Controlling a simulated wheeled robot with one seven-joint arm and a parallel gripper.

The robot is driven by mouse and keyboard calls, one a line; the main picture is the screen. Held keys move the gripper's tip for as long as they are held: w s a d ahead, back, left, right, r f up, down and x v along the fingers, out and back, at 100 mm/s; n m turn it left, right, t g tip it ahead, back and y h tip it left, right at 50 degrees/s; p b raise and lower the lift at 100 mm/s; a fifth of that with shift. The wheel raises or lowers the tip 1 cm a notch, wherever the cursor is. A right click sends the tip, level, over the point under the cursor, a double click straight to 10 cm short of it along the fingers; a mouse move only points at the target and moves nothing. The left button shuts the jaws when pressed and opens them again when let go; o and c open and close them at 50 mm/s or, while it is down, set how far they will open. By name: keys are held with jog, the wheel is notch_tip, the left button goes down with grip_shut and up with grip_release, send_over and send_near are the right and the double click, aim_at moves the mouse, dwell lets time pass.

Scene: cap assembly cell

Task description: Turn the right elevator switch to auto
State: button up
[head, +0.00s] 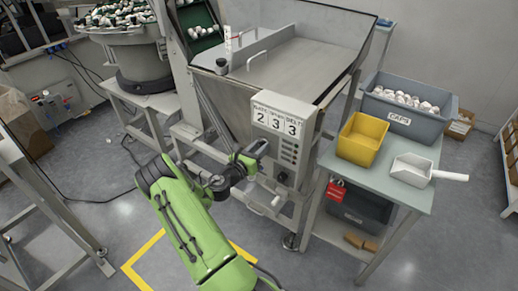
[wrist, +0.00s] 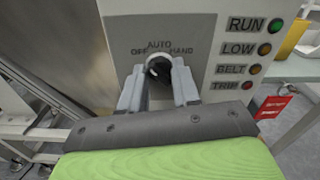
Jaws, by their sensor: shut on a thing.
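The elevator switch (wrist: 158,68) is a dark round knob on a light grey panel in the wrist view. The words AUTO, OFF and HAND are printed around it, with AUTO above. The fingers of my gripper (wrist: 159,80) stand on either side of the knob and are shut on it. They partly cover the knob and the lettering, so I cannot tell which word it points to. In the head view, my gripper (head: 258,155) reaches the left side of the control panel (head: 289,133), and the knob is hidden there.
Lamps marked RUN (wrist: 265,26), LOW, BELT and TRIP line the panel's right side. A metal hopper (head: 300,62) stands behind the panel. A side table (head: 395,195) at right holds a yellow bin (head: 362,139), a white scoop (head: 411,170) and a grey caps bin (head: 408,118).

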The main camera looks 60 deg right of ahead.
jog(key=shift+m+b, duration=0.7)
jog(key=shift+m, duration=3.5)
jog(key=o, duration=1.1)
jog(key=shift+c, duration=0.2)
jog(key=w+a+p, duration=0.2)
jog(key=a, duration=1.3)
jog(key=shift+w+a+p, duration=0.25)
jog(key=shift+a+p, duration=0.05)
jog(key=shift+p, duration=0.1)
